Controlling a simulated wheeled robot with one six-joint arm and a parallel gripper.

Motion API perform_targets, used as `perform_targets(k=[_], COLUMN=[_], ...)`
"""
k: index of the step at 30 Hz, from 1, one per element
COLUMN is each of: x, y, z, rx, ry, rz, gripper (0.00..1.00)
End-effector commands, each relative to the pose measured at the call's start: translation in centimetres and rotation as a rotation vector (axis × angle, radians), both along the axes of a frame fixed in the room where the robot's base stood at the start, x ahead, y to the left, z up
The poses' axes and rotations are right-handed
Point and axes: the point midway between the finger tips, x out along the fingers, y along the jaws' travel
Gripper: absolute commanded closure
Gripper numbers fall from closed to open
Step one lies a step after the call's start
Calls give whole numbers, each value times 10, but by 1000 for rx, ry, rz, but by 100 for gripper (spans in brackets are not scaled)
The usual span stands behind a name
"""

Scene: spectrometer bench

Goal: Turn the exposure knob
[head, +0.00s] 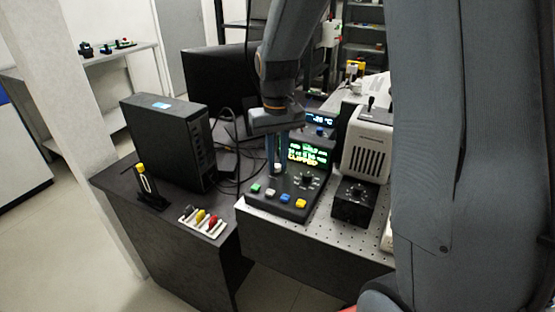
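A black control console (284,212) sits on the bench with a lit green and yellow display (308,154) at its back. A dark round knob (306,180) with light markings around it is on its sloped face, below the display. A second dark knob is on a small black box (353,203) to the right. No label is readable, so I cannot tell which is the exposure knob. My gripper (277,170) points down over the console's left part, left of the display and the marked knob. Its fingers are narrow and partly blurred; their gap and any contact are unclear.
Green, white, blue and yellow buttons (286,198) line the console's front. A beige vented instrument (368,145) stands at right. A black computer tower (168,142), a yellow-topped holder (147,187) and a tray of coloured items (204,221) are at left. Cables lie behind the console.

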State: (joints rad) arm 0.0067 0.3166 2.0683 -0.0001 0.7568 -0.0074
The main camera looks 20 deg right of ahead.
Motion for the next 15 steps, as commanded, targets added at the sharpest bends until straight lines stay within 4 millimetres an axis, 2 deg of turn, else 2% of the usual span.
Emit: perform_targets(k=[8, 15], x=[0, -1], y=[0, 0], z=[1, 2], rx=[0, 0], ry=[0, 1], rz=[31, 160], gripper=[100, 100])
